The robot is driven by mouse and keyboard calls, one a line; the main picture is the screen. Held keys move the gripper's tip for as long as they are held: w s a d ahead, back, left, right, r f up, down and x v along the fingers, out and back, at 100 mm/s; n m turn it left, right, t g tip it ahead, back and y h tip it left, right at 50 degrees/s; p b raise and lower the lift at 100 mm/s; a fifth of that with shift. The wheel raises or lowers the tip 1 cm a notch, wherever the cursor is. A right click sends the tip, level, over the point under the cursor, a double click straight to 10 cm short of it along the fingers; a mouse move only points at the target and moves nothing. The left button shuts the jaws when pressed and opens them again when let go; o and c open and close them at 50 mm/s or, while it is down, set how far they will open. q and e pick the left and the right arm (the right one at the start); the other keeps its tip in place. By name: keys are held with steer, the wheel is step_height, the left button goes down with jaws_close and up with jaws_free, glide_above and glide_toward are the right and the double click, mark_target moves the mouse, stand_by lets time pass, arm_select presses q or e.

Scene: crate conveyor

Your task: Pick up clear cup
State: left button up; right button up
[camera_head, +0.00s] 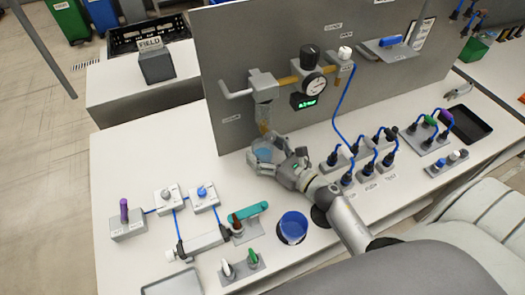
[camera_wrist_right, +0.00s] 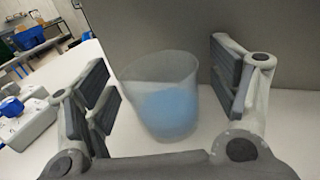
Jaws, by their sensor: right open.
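The clear cup (camera_wrist_right: 162,95) stands upright on the white table and shows blue inside its lower part. In the right wrist view it sits between the two open fingers of my right gripper (camera_wrist_right: 165,90), with a gap on each side. In the head view the cup (camera_head: 262,153) is partly hidden by my right gripper (camera_head: 266,154), which reaches around it below the faucet-like tube (camera_head: 264,115) on the panel. My left gripper is not in view.
Blocks with blue cables (camera_head: 362,165) lie to the right, and connected blocks (camera_head: 185,199) to the left. The grey panel (camera_head: 220,70) stands close behind the cup.

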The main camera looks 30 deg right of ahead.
steer(key=c, duration=1.2)
